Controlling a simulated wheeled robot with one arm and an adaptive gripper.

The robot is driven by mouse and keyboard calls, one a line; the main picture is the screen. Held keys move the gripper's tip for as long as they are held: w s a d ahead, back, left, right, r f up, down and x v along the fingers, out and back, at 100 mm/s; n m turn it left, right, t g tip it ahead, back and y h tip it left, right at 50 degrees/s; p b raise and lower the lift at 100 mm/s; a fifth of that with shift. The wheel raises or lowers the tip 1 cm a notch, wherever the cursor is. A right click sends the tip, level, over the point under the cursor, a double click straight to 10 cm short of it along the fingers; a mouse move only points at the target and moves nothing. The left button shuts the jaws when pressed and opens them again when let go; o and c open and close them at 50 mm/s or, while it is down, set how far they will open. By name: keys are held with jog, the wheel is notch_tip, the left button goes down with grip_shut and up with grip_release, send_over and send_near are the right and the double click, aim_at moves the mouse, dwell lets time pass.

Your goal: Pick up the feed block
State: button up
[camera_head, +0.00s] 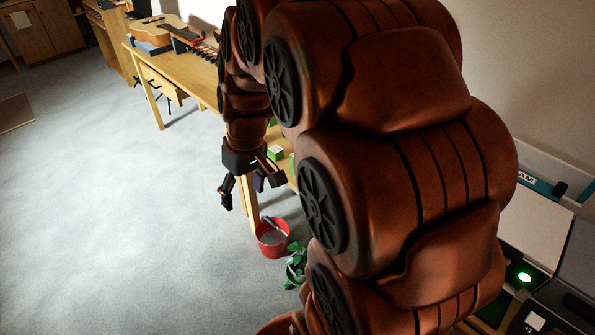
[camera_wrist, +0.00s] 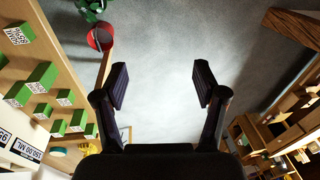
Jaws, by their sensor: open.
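My gripper (camera_head: 250,188) is open and empty, with its fingers pointing down beside a wooden table edge. In the wrist view my gripper (camera_wrist: 161,82) shows two dark fingers spread wide, with only grey floor between them. Several green blocks with white code labels stand on the wooden surface at the left of the wrist view, such as one green block (camera_wrist: 46,74) and another (camera_wrist: 80,118). One green block (camera_head: 276,153) shows behind my gripper in the head view. I cannot tell which block, if any, is the feed block.
A red bucket (camera_head: 272,242) stands on the floor below my gripper, with a green object (camera_head: 295,264) next to it. A guitar (camera_head: 158,30) lies on the far wooden table (camera_head: 190,72). My arm hides much of the right.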

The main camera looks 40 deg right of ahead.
jog(key=w+d+f+t+h+b, duration=0.1)
jog(key=w+d+f+b, duration=0.2)
jog(key=d, duration=0.7)
jog(key=w+d+f+t+b, duration=0.1)
jog(key=w+d+f, duration=0.3)
jog(key=d, duration=0.5)
jog(key=w+d+f+t+h+b, duration=0.1)
jog(key=w+d+f+b, duration=0.25)
jog(key=d, duration=0.65)
jog(key=shift+t, duration=0.3)
jog(key=shift+s+p+x, duration=0.15)
jog(key=shift+p+x, duration=0.3)
jog(key=shift+x, duration=1.4)
jog(key=shift+s+p+x, duration=0.1)
jog(key=shift+p+x, duration=0.35)
jog(key=shift+x, duration=1.45)
jog(key=shift+f, duration=0.1)
jog(key=shift+c, duration=0.4)
jog(key=c, duration=1.2)
jog(key=shift+c, duration=0.2)
